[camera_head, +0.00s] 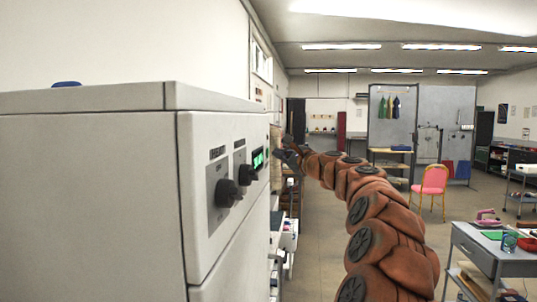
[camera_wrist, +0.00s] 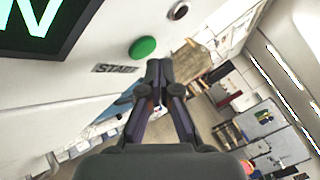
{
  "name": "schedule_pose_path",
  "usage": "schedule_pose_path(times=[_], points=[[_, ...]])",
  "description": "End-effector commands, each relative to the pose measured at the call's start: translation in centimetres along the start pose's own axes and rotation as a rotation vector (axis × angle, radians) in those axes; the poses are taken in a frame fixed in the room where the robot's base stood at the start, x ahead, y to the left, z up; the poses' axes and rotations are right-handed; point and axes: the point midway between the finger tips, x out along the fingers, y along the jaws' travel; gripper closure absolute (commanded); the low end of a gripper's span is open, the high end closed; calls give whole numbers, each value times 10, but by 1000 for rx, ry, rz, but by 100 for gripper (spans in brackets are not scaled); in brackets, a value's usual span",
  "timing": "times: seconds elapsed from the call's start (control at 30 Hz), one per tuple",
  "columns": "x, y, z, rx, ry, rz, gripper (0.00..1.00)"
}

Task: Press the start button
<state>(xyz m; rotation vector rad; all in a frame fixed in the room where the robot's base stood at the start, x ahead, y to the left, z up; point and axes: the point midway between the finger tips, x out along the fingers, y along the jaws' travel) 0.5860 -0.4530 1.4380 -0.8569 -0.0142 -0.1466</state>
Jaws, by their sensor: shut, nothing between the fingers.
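The start button is a round green button (camera_wrist: 142,48) on the white front panel of a machine (camera_head: 215,130). A label reading START (camera_wrist: 115,69) sits beside it in the wrist view. My gripper (camera_wrist: 159,66) is shut and empty. Its fingertips are just below and to the right of the button in the wrist view, and I see no contact. In the head view my gripper (camera_head: 287,153) is at the far end of the panel, small and dark; the button is hard to make out there.
The panel carries dark knobs (camera_head: 228,193) and a lit green display (camera_head: 258,160). A small dark part (camera_wrist: 178,11) protrudes near the button. A pink chair (camera_head: 432,181) and a grey trolley (camera_head: 490,249) stand to the right.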

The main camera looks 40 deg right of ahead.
Motion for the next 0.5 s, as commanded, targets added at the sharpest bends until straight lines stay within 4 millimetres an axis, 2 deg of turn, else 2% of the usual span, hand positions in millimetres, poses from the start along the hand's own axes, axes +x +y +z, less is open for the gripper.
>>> schedule_pose_path(times=[0.5], points=[[4,3,4,-1,0,1,100]])
